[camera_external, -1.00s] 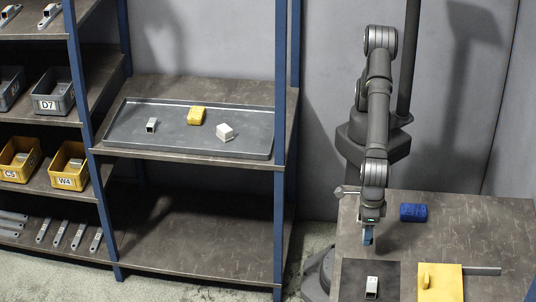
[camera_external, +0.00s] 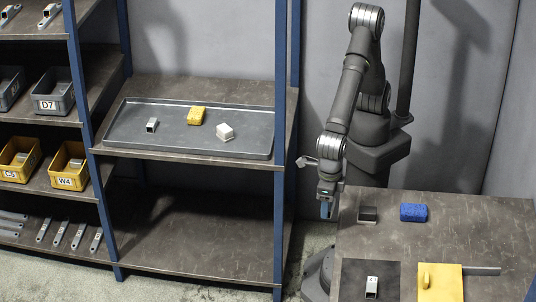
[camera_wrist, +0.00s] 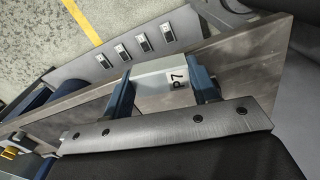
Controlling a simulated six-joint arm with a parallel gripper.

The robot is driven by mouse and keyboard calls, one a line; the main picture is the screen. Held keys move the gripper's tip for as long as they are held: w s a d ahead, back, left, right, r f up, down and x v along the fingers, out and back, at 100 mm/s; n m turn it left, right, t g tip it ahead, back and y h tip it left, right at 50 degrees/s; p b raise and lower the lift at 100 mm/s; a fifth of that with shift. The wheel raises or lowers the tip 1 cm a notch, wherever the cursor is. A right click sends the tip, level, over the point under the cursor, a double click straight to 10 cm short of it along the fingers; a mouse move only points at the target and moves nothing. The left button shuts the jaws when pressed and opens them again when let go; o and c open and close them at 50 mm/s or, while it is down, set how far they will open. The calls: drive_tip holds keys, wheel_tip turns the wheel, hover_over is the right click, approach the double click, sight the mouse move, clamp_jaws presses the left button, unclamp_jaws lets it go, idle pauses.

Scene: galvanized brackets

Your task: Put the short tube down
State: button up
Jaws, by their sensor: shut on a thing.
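My gripper (camera_external: 327,210) hangs pointing down at the left edge of the table. In the wrist view its two blue fingers (camera_wrist: 163,88) are shut on a pale grey short tube (camera_wrist: 150,82) marked P7, one finger on each side. The held tube is hard to make out in the external view. Another short tube (camera_external: 372,287) stands on the dark mat (camera_external: 352,273) at the table's front. A third short tube (camera_external: 152,125) is on the left part of the grey tray (camera_external: 250,151) on the shelf.
The tray also holds a yellow block (camera_external: 196,115) and a white block (camera_external: 224,132), with bare room between. Blue shelf posts (camera_external: 281,200) stand left of my gripper.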

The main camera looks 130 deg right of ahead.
drive_tip(key=s+d+f+m, duration=0.4)
drive_tip(key=s+d, duration=0.4)
drive_tip(key=d, duration=0.4)
drive_tip(key=s+d+f+m, duration=0.3)
drive_tip(key=s+d, duration=0.5)
drive_tip(key=d, duration=0.5)
drive_tip(key=s+d+f+m, duration=0.4)
drive_tip(key=s+d, duration=0.5)
drive_tip(key=d, duration=0.3)
drive_tip(key=w+d+r+m, duration=0.2)
drive_tip(key=d+m, duration=0.2)
drive_tip(key=d, duration=0.6)
drive_tip(key=w+d+r+m, duration=0.15)
drive_tip(key=d+m, duration=0.25)
drive_tip(key=d, duration=0.6)
drive_tip(key=s+d+r+m, duration=0.2)
drive_tip(key=s+d+m, duration=0.1)
drive_tip(key=d, duration=0.5)
drive_tip(key=s+d+r+m, duration=0.2)
drive_tip(key=d+r+m, duration=0.1)
drive_tip(key=d, duration=0.4)
hover_over(232, 118)
wheel_tip(232, 118, down, 7)
drive_tip(key=shift+f, duration=0.15)
drive_tip(key=shift+w+f, duration=0.1)
drive_tip(key=shift+f, duration=1.9)
drive_tip(key=o, duration=0.6)
drive_tip(key=shift+f, duration=0.15)
drive_tip(key=shift+c, duration=0.2)
drive_tip(key=o, duration=0.4)
